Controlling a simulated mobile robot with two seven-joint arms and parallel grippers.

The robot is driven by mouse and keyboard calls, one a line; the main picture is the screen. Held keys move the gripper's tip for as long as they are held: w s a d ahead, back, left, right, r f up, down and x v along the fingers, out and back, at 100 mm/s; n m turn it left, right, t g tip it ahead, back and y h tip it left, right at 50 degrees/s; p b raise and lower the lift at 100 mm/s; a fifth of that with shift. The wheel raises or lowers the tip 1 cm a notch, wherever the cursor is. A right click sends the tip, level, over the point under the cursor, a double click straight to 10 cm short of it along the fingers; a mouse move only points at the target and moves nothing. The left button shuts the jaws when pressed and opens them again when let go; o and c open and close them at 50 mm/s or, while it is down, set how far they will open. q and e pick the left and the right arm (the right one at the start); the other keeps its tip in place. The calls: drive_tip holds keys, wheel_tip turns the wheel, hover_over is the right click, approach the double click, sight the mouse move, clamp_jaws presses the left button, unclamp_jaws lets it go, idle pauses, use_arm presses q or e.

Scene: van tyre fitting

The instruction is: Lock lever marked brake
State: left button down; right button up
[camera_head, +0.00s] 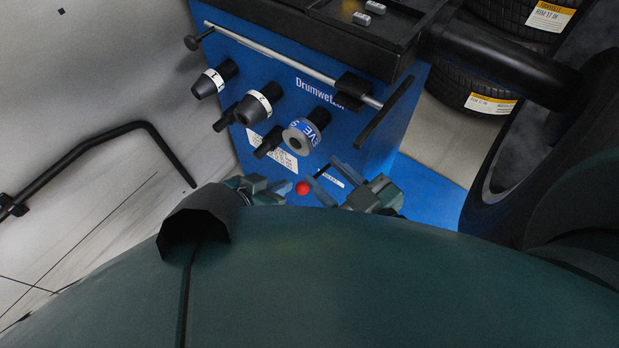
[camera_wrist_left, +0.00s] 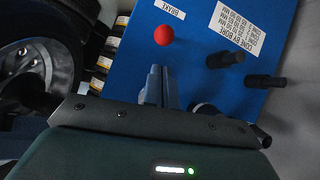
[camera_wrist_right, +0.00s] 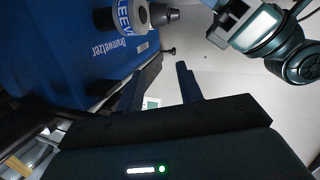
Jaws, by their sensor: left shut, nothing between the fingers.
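The brake lever's red ball knob (camera_head: 302,188) shows in front of the lower blue cabinet face in the head view. In the left wrist view the red knob (camera_wrist_left: 164,35) is beside a white label reading BRAKE (camera_wrist_left: 170,9); the lever's shaft is hidden. My left gripper (camera_head: 286,187) is shut and empty, its tips just left of the knob in the head view. In the left wrist view its fingers (camera_wrist_left: 157,84) are together, pointing toward the knob with a small visible gap. My right gripper (camera_head: 326,179) is open and empty, right of the knob; its fingers (camera_wrist_right: 160,85) are spread apart.
The blue Drumwetzer cabinet (camera_head: 290,75) carries several pegs with cones and a sleeve (camera_head: 299,137) above the knob. A metal rod (camera_head: 285,62) crosses above them. Tyres (camera_head: 480,80) are stacked at the right. A black bent bar (camera_head: 90,145) stands at the left.

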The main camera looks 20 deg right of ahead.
drive_tip(key=shift+r, duration=0.1)
use_arm(q)
drive_tip(key=b+x, duration=0.4)
drive_tip(key=x, duration=0.6)
use_arm(e)
drive_tip(key=shift+s+a+n+t+y, duration=0.2)
drive_tip(key=shift+a+n+t+y, duration=0.65)
drive_tip(key=shift+t+y, duration=0.3)
use_arm(q)
drive_tip(key=shift+a, duration=0.1)
use_arm(e)
drive_tip(key=shift+r, duration=0.15)
